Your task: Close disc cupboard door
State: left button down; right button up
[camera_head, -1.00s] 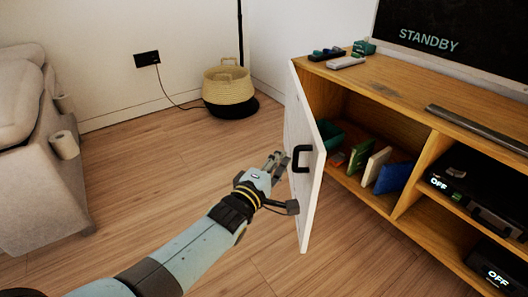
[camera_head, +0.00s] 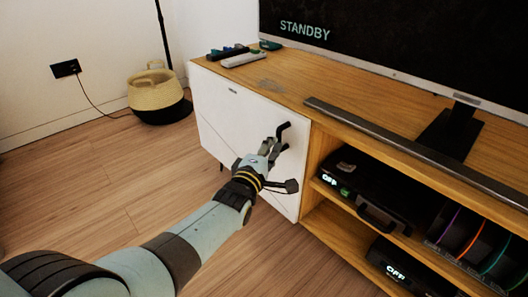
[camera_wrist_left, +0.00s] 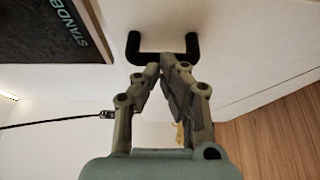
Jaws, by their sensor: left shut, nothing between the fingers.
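The white disc cupboard door (camera_head: 232,121) lies flat across the left bay of the wooden media unit, and the discs inside are hidden. Its black handle (camera_head: 283,133) is near the door's right edge. My left gripper (camera_head: 275,148) is at the handle, with its fingers shut and nothing between them. In the left wrist view the fingertips (camera_wrist_left: 160,72) are close to the black handle (camera_wrist_left: 162,57) in front of the white door; I cannot tell whether they touch it. My right gripper is out of view.
The wooden unit (camera_head: 345,101) carries a television (camera_head: 390,40), a soundbar (camera_head: 400,143) and small items (camera_head: 243,59) on top. A black device (camera_head: 365,190) sits on the open shelf. A woven basket (camera_head: 157,93) stands at the far left.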

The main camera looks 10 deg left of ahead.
pick_arm(q)
jog(key=shift+w+d+r, duration=0.2)
jog(key=shift+w+d, duration=0.1)
jog(key=shift+w, duration=0.1)
jog(key=shift+w+d, duration=0.15)
